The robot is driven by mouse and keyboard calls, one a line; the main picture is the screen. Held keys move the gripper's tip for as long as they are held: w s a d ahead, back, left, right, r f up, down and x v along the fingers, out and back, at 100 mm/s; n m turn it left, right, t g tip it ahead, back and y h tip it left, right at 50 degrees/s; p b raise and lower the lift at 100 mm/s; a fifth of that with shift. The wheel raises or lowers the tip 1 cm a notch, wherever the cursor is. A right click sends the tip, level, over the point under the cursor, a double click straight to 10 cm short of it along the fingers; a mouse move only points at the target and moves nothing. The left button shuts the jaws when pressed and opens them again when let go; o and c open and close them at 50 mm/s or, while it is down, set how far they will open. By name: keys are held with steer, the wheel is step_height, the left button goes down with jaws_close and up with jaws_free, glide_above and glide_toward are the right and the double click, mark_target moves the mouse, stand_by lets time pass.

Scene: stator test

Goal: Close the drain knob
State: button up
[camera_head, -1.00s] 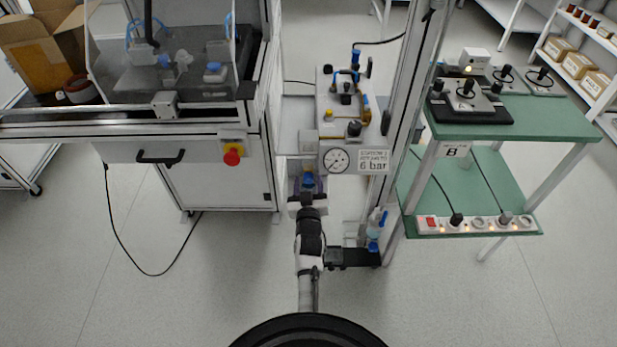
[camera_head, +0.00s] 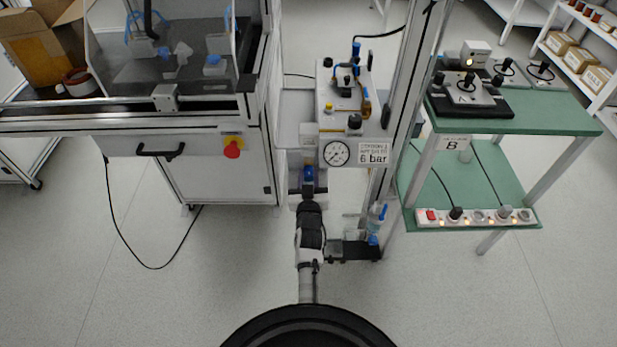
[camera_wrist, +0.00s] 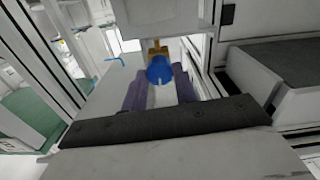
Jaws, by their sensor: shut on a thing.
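The blue drain knob (camera_head: 308,173) hangs below the white filter unit, left of the round gauge (camera_head: 337,153). In the wrist view the knob (camera_wrist: 160,68) sits under a brass fitting (camera_wrist: 155,47). My gripper (camera_head: 308,187) reaches up to it from below and in front. In the wrist view its two dark purple fingers (camera_wrist: 160,82) stand on either side of the knob and are shut on it. The contact faces are partly hidden. I cannot tell from the pictures how far the knob is turned.
A machine cabinet with a red stop button (camera_head: 232,149) stands close on the left. A metal upright (camera_head: 412,105) and a bottle with blue parts (camera_head: 376,222) are close on the right. A green shelf table (camera_head: 555,112) stands farther right.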

steer(key=m, duration=0.8)
steer(key=shift+d+r+m, duration=0.1)
steer(key=shift+m, duration=0.2)
steer(key=m, duration=0.4)
steer(key=shift+m, duration=1.9)
steer(key=shift+w, duration=0.1)
steer(key=o, duration=1)
steer(key=shift+c, duration=0.2)
steer(key=shift+s+f, duration=0.2)
